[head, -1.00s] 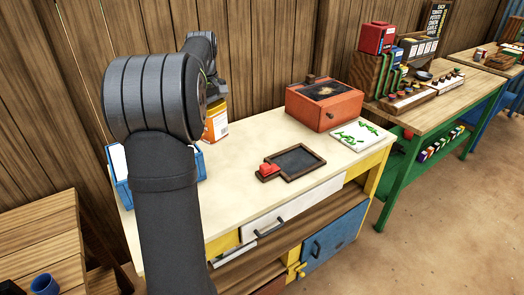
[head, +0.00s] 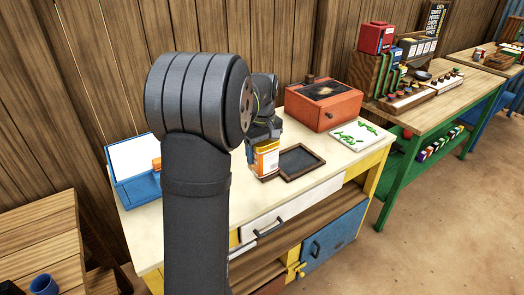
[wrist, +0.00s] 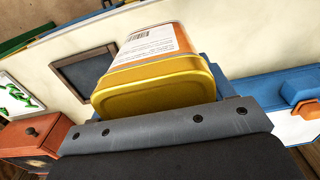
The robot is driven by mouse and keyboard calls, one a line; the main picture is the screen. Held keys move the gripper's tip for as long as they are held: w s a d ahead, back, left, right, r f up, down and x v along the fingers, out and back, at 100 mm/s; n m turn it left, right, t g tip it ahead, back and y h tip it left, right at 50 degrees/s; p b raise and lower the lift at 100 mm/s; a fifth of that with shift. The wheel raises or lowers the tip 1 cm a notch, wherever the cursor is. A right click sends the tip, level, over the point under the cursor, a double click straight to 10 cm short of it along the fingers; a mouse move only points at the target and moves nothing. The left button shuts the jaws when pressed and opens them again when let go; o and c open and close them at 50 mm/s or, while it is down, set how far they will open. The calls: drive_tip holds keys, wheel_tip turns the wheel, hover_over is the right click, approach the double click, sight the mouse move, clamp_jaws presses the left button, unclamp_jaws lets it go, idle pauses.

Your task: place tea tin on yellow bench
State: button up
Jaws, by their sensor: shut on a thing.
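The tea tin (head: 265,159) is orange with a white label and a yellow lid. My gripper (head: 263,139) is shut on its top end. In the wrist view the tin (wrist: 155,70) fills the middle, lid end toward my gripper (wrist: 160,122). The yellow bench (head: 335,170) has a cream top and yellow frame. In the head view the tin overlaps the left part of a wood-framed slate (head: 300,161). I cannot tell whether the tin touches anything below it.
An orange-red box (head: 322,106) stands at the back of the bench. A white board with green pieces (head: 357,135) lies at the right. A blue box with a white panel (head: 134,172) stands at the left end. The front strip of the top is partly clear.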

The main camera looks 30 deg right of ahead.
drive_tip(key=shift+w+a+f, duration=0.85)
drive_tip(key=shift+w+f, duration=0.9)
drive_tip(key=shift+f, duration=0.35)
drive_tip(key=shift+w+a+f, duration=0.85)
drive_tip(key=shift+w+f, duration=0.95)
drive_tip(key=shift+f, duration=0.25)
drive_tip(key=shift+w+a+f, duration=0.85)
drive_tip(key=shift+w+f, duration=0.9)
drive_tip(key=shift+f, duration=0.35)
drive_tip(key=shift+f, duration=0.15)
drive_tip(key=o, duration=1.1)
wheel_tip(320, 180, up, 12)
drive_tip(key=shift+r, duration=0.15)
